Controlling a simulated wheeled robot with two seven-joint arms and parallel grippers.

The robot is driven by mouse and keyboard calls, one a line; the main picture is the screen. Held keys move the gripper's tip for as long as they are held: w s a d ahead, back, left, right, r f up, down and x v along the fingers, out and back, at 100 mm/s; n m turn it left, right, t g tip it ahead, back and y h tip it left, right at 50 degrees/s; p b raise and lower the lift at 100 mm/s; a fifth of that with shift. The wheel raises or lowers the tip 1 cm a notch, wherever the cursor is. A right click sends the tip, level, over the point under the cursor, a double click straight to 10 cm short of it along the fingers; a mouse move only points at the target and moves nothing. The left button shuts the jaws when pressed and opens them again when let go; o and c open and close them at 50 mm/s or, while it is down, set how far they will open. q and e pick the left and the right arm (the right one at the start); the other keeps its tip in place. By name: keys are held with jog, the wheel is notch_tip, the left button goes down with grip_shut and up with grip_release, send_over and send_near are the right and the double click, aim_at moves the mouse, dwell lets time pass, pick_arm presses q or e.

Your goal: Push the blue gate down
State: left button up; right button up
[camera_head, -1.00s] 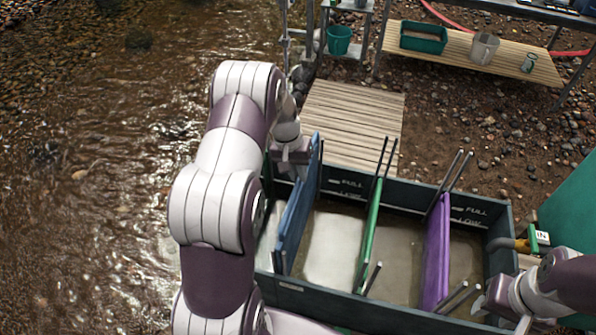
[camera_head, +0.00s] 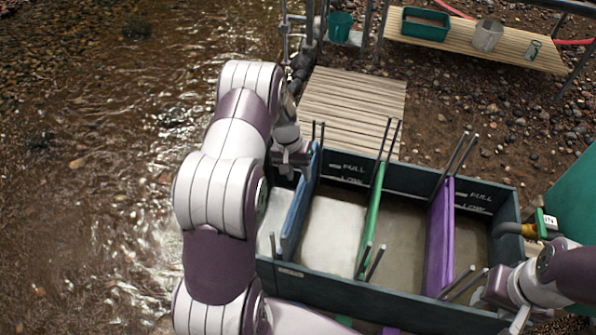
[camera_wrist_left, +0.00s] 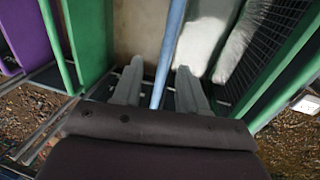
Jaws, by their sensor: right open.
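My left gripper (camera_head: 292,157) is at the gate's far end. In the left wrist view, the two fingers of my left gripper (camera_wrist_left: 158,88) straddle the edge of the blue gate (camera_wrist_left: 170,50), with a gap on each side. My right gripper (camera_head: 490,290) is open at the trough's near right corner, partly cut off by the arm.
A green gate (camera_head: 371,220) and a purple gate (camera_head: 439,240) cross the trough further right. A slatted wooden platform (camera_head: 352,105) lies behind. Running water is at left.

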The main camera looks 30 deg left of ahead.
pick_arm(q)
notch_tip(320, 180, up, 12)
jog(key=a, duration=0.2)
jog(key=shift+s+a+r+p, duration=0.2)
jog(key=shift+s+r+p, duration=0.05)
jog(key=shift+s+p, duration=0.1)
jog(key=shift+w, duration=0.1)
dwell(1.3)
jog(key=s+d+r+m+y+p, duration=0.1)
jog(key=s+d+r+p, duration=0.4)
jog(key=s, duration=0.4)
jog(key=s+d+r+m+y+p, duration=0.1)
jog(key=s+d+r+p, duration=0.3)
jog(key=s+d+r, duration=0.4)
jog(key=shift+s+d+m+t+p, duration=0.35)
jog(key=shift+s+d+m+t, duration=0.1)
jog(key=shift+d, duration=0.5)
jog(key=shift+r, duration=0.1)
